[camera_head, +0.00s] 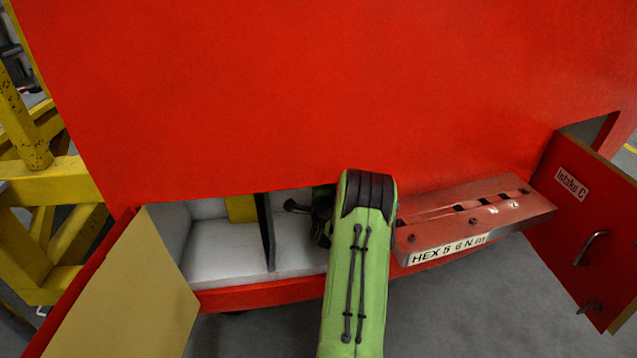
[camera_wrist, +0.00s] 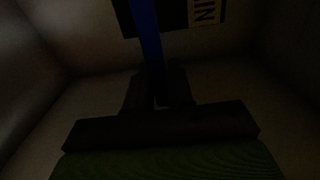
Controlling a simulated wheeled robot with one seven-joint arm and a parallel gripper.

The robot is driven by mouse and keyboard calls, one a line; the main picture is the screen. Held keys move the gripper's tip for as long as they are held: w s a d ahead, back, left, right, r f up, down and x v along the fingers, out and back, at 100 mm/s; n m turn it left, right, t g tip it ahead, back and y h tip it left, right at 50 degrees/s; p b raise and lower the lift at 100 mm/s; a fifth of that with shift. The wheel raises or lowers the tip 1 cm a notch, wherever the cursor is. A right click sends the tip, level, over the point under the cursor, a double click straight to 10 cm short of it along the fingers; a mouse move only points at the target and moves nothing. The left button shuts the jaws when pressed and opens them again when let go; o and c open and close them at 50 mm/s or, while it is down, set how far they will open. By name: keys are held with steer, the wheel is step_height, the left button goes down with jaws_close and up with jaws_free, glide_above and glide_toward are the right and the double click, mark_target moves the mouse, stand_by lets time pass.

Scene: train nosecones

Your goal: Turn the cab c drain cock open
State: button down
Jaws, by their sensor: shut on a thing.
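My gripper (camera_wrist: 157,80) is inside a dim, pale-walled compartment. In the wrist view, a narrow blue lever (camera_wrist: 147,40) runs down from the top edge to between the two dark fingers, which are shut on it. It looks like the drain cock's handle, but its valve body is not in view. A dark plate with a pale label (camera_wrist: 207,12) is behind it, its lettering cut off. In the head view, my green arm reaches into the open bay (camera_head: 297,252) under the red body and hides most of the gripper and the lever.
A dark divider (camera_head: 265,232) separates this bay from a left bay with a yellow part (camera_head: 241,208). A cream-faced door (camera_head: 130,295) hangs open at left. A red tool shelf (camera_head: 480,212) marked HEX juts out right of my arm. The "Intake C" door (camera_head: 585,215) stands open farther right.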

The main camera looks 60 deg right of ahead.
steer(key=c, duration=1.1)
jaws_free()
